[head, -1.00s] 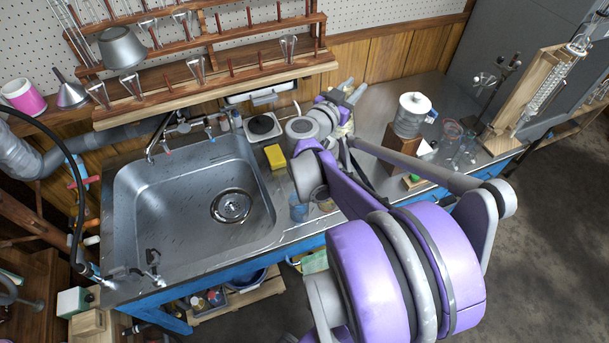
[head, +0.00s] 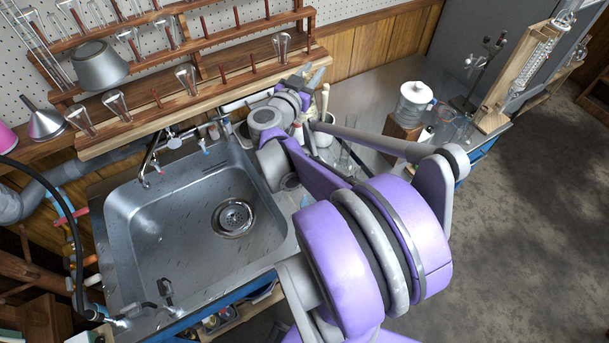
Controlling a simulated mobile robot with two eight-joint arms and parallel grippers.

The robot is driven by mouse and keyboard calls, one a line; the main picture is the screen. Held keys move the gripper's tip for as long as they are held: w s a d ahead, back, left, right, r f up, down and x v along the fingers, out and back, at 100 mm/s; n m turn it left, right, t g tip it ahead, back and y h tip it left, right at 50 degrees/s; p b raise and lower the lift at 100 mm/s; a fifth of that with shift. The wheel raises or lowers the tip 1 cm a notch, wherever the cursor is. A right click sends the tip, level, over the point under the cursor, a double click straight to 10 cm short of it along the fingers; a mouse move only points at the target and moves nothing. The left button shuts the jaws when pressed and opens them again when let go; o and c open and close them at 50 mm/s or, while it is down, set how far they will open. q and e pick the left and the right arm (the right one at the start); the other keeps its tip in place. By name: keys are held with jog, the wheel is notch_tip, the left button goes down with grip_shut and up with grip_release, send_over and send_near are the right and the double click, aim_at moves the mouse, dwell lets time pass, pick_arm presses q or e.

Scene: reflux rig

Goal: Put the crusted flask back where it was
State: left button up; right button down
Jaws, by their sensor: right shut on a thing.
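My right gripper (head: 311,80) is at the back of the bench, just right of and near the right end of the wooden peg rack (head: 200,97). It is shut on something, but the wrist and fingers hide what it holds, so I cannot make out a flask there. Clear glass flasks hang upside down on the rack's pegs, one at the right end (head: 282,45) and another near the middle (head: 186,78). At this size I cannot tell whether any is crusted. My left gripper is not in view.
The steel sink (head: 160,225) is empty, below the rack. A white-lidded jar (head: 414,101) stands on a wooden block right of my arm. A metal stand (head: 487,65) and a board with a glass condenser (head: 533,68) are at the right. Bare benchtop (head: 365,80) lies behind the jar.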

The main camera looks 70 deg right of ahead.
notch_tip(320, 180, down, 2)
jog(key=shift+w+f+b, duration=0.1)
jog(key=shift+b, duration=0.6)
jog(key=s+f+b, duration=0.2)
jog(key=f, duration=0.1)
jog(key=shift+b, duration=0.3)
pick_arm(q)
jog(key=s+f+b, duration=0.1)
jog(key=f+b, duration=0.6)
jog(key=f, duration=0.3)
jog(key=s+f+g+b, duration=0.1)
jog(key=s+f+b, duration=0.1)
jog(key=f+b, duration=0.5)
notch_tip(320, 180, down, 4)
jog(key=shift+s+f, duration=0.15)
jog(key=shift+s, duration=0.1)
pick_arm(e)
notch_tip(320, 180, down, 24)
jog(key=shift+s+r+n, duration=0.15)
jog(key=shift+s+n, duration=0.05)
jog(key=shift+n, duration=0.2)
